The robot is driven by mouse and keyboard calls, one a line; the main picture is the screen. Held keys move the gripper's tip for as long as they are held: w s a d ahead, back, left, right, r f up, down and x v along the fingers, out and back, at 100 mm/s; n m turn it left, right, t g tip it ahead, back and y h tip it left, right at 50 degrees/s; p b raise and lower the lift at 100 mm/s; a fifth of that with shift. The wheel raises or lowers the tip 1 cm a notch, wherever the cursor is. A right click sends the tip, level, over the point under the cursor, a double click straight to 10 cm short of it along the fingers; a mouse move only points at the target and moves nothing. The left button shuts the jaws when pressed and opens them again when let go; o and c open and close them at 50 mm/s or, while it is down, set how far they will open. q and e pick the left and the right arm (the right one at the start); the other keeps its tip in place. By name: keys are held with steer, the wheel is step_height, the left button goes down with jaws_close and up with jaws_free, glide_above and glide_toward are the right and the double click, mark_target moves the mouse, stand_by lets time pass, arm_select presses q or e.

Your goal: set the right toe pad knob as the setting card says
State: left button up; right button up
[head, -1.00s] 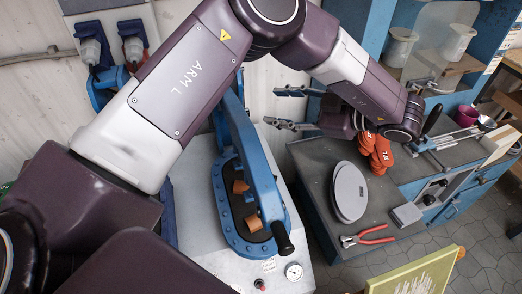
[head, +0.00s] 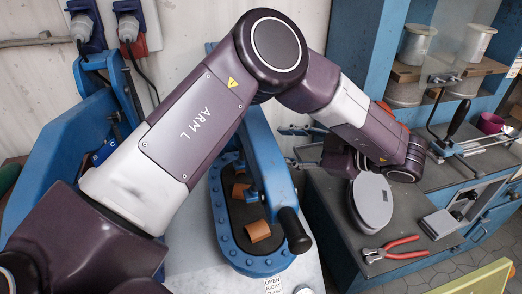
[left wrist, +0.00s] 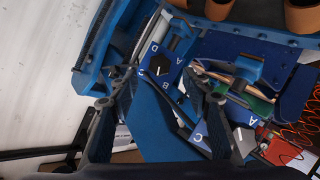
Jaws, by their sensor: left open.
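My left gripper (head: 292,147) is open in the head view, its fingers pointing left beside the blue press arm. In the left wrist view my left gripper (left wrist: 157,88) shows a finger on either side of a blue part. A black knob (left wrist: 162,65) with a white mark sits beyond the fingertips on a blue lettered plate (left wrist: 182,42). A second blue lettered plate (left wrist: 243,121) lies to its right, partly hidden by a finger. I cannot tell which is the right toe pad's. No setting card is readable. The right gripper is out of view.
The blue press arm (head: 262,165) with a black handle (head: 294,230) stands beside my left gripper. A bench at right holds a grey oval pad (head: 372,203) and red pliers (head: 393,249). A red coiled hose (left wrist: 297,122) hangs at right in the left wrist view.

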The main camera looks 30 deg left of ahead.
arm_select(q)
steer(key=p+x, duration=0.1)
steer(key=x, duration=0.6)
steer(key=shift+a, duration=0.15)
steer(key=shift+c, duration=0.2)
steer(key=c, duration=1.1)
steer(key=shift+r, duration=0.1)
steer(key=shift+c, duration=0.3)
